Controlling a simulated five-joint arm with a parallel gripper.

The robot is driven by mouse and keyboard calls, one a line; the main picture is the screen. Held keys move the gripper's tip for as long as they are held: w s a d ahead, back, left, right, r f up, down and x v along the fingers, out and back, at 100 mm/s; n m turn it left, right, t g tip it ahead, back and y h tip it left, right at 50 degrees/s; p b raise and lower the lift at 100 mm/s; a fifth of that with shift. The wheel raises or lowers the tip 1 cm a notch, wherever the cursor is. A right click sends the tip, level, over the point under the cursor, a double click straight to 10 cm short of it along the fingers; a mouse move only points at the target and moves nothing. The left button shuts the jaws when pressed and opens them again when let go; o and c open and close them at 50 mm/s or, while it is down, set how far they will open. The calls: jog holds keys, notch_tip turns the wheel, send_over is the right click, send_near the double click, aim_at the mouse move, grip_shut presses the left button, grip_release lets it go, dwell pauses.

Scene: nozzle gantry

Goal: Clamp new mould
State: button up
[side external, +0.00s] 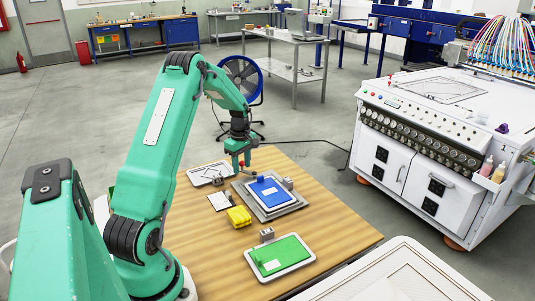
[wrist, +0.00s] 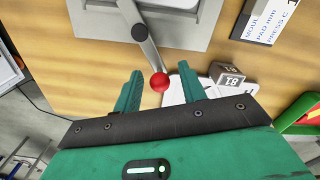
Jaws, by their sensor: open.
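A blue mould (side external: 266,189) lies on a grey fixture plate (side external: 287,209) on the wooden table; the plate's edge shows at the top of the wrist view (wrist: 90,22). A grey lever (wrist: 147,45) runs from the plate and ends in a red ball knob (wrist: 160,83). A green mould (side external: 279,256) lies in a white tray at the table's front; a green piece shows at the right of the wrist view (wrist: 301,112). My gripper (wrist: 160,68) is open and empty, pointing down. The knob appears between its fingers, with a gap on both sides.
A white machine (side external: 430,140) stands to the right. Bare table lies left of the green mould.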

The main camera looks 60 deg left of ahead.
grip_shut()
jog(key=shift+w+a+m, duration=0.1)
jog(key=shift+m, duration=0.2)
jog(key=m, duration=0.1)
jog(key=w+m, duration=0.1)
jog(key=m, duration=0.1)
jog(key=shift+w+a, duration=0.15)
jog(key=shift+a, duration=0.05)
jog(key=shift+w+a+m, duration=0.1)
jog(key=shift+w+m, duration=0.2)
jog(key=shift+m, duration=0.4)
jog(key=shift+w+m, duration=0.3)
jog(key=shift+m, duration=0.4)
jog(key=shift+r, duration=0.1)
grip_release()
